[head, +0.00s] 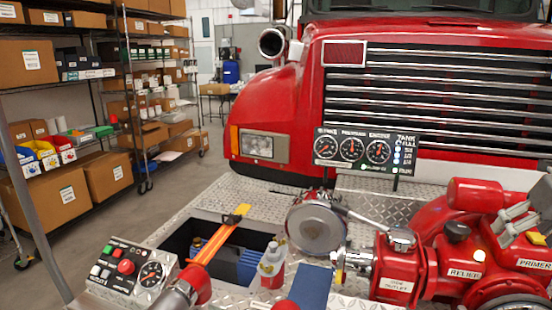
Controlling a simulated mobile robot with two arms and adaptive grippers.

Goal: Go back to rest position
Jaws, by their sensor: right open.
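My right gripper (514,220) is at the right edge, in front of the red pump (440,262) and close to its relief and primer parts. Its grey fingers are open, and I see nothing held between them. Whether it touches the pump is unclear. My left gripper is not in view.
A control box (124,272) with buttons and a gauge sits at the lower left. Beside it is an open bay (178,243) with an orange strap (214,245) and a red-and-white bottle (272,265). A gauge panel (366,149) stands before the red truck (310,95). Shelves (90,80) line the left.

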